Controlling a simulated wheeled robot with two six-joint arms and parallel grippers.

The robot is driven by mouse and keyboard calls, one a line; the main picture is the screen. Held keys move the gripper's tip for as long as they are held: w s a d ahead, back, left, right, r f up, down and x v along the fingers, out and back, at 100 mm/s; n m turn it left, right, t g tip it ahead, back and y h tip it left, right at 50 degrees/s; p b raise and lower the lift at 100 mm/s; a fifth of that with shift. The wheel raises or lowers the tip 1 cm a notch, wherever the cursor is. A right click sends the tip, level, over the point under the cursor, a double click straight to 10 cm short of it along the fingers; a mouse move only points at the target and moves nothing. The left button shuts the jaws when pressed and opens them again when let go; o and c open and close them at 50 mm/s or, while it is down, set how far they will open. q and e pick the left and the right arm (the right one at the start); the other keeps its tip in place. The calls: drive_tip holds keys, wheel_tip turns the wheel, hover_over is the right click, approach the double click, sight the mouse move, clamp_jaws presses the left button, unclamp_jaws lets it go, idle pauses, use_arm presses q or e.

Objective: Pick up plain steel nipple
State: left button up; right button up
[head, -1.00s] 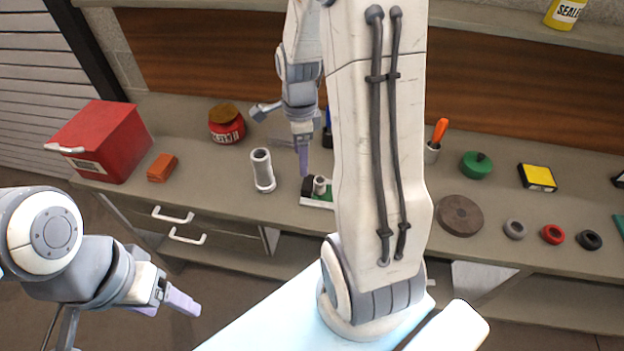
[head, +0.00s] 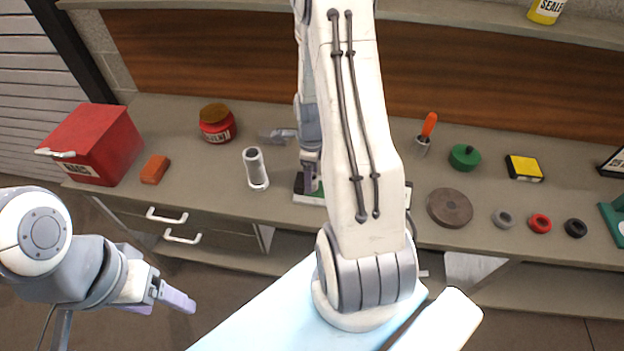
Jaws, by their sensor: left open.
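A grey metal tube (head: 256,168) stands upright on the workbench, left of my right gripper; it looks like the plain steel nipple, though I cannot be sure. My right gripper (head: 311,184) points down over a low green, black and white item (head: 303,197). My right arm hides much of that item, and I cannot tell whether the fingers hold anything. My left gripper (head: 168,296) is open and empty, off the front of the bench at lower left.
A red box (head: 105,145), orange block (head: 155,169) and red jar (head: 217,124) stand at left. A brown disc (head: 450,208), green round item (head: 465,157), yellow-topped box (head: 524,168) and several small rings lie at right. My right arm blocks the middle.

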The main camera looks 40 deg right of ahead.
drive_tip(key=shift+f, duration=0.65)
clamp_jaws()
drive_tip(key=shift+r, duration=0.15)
